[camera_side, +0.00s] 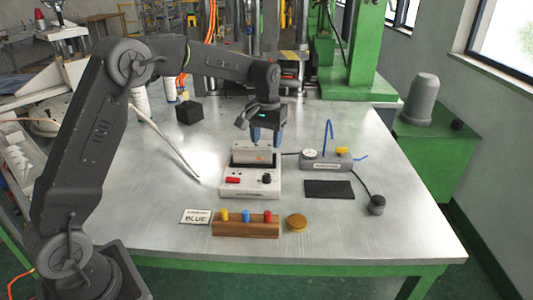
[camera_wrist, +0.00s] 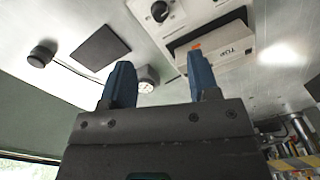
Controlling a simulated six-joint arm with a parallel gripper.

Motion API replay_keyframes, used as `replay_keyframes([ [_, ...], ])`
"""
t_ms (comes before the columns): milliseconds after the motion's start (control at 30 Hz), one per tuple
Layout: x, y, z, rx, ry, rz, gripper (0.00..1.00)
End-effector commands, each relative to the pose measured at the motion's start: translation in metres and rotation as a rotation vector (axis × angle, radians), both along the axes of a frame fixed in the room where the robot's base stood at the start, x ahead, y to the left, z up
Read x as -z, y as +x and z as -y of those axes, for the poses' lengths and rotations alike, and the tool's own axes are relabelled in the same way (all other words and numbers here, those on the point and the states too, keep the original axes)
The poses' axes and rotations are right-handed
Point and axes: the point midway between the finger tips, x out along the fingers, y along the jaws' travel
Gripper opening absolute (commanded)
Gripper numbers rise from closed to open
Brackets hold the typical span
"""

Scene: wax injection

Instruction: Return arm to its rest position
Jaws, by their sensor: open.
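My gripper (camera_side: 266,136) has two blue fingers and hangs just behind and above a grey block on the white machine in the side view. In the wrist view my gripper (camera_wrist: 158,85) shows its two blue fingers apart, with nothing between them. The white machine (camera_side: 250,185) has a red switch and a black knob on its front. The grey block (camera_side: 256,156) on top has an orange mark; in the wrist view this block (camera_wrist: 222,52) carries the letters "TOP". My arm is stretched out over the table from the left.
A wooden rack (camera_side: 246,230) holds yellow, blue and red pieces at the front, beside a "BLUE" card (camera_side: 196,217) and a round brass disc (camera_side: 297,222). A grey device (camera_side: 326,161), black pad (camera_side: 329,190) and black knob (camera_side: 376,205) lie right. A black cube (camera_side: 189,112) stands behind.

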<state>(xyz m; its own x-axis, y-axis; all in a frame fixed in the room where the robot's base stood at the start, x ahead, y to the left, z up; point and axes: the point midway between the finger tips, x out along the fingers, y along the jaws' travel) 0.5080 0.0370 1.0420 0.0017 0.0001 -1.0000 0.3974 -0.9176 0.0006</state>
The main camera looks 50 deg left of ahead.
Motion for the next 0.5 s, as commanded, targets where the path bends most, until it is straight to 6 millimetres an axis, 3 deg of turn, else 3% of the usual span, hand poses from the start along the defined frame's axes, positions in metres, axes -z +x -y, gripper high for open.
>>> replay_keyframes([
  [167, -0.0130, -0.0002, 0.0000, 0.000, 0.000, -0.001, 0.55],
  [500, -0.0151, -0.0007, 0.0003, 0.001, 0.000, 0.000, 0.55],
])
